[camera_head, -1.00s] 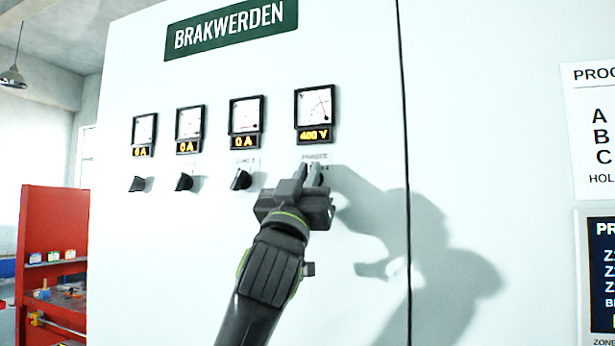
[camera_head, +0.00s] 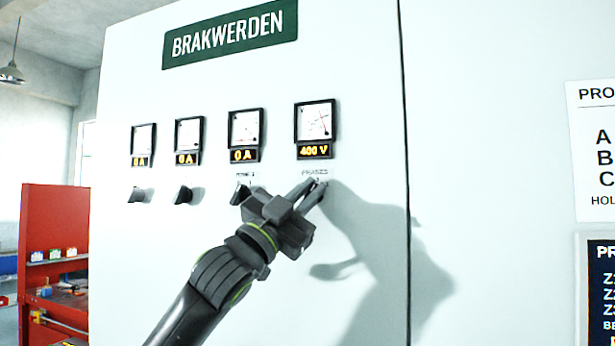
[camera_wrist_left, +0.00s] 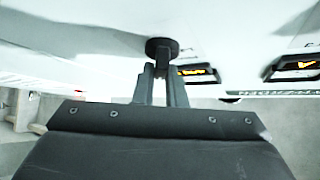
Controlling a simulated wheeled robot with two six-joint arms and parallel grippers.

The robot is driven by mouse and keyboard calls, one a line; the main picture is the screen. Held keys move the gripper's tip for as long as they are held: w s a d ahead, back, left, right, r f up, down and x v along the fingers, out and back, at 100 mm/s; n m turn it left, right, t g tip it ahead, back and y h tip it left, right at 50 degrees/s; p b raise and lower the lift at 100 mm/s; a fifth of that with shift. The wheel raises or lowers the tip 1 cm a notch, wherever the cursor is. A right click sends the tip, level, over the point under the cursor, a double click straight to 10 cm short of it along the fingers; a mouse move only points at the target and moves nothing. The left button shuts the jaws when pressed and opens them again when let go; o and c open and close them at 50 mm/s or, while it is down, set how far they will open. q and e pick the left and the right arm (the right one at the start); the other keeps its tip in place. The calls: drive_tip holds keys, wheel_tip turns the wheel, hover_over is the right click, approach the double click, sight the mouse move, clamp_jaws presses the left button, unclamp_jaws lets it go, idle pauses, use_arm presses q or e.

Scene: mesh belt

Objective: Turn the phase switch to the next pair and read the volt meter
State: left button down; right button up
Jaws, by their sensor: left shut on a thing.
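The phase switch, a dark knob below the "PHASES" label, shows in the left wrist view (camera_wrist_left: 161,50) between my fingertips. In the head view it is mostly hidden by the fingers. My left gripper (camera_head: 312,189) is shut on the knob, tilted with its wrist to the lower left. It also shows in the left wrist view (camera_wrist_left: 161,72). The volt meter (camera_head: 315,121) sits directly above the switch, with an amber display (camera_head: 315,152) reading 400 V. Its needle leans to the right. My right gripper is not in view.
Three ammeters stand to the left, one (camera_head: 245,127) nearest, with dark knobs (camera_head: 183,195) below them. The cabinet front (camera_head: 350,300) is flat and clear around my arm. A red shelf unit (camera_head: 55,230) stands at the far left.

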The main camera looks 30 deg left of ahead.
use_arm(q)
drive_tip(key=shift+w+a+f+m+g+h+p, duration=0.1)
drive_tip(key=shift+m+g+h+p, duration=0.5)
drive_tip(key=shift+m, duration=0.35)
drive_tip(key=shift+f+m+g+h+p, duration=0.1)
drive_tip(key=shift+m+g+h+p, duration=0.5)
drive_tip(key=shift+m, duration=0.35)
drive_tip(key=c, duration=1.5)
unclamp_jaws()
drive_tip(key=shift+b+v, duration=8.6)
drive_tip(key=shift+b, duration=6.7)
drive_tip(key=shift+w+a+f, duration=0.1)
drive_tip(key=shift+a, duration=0.1)
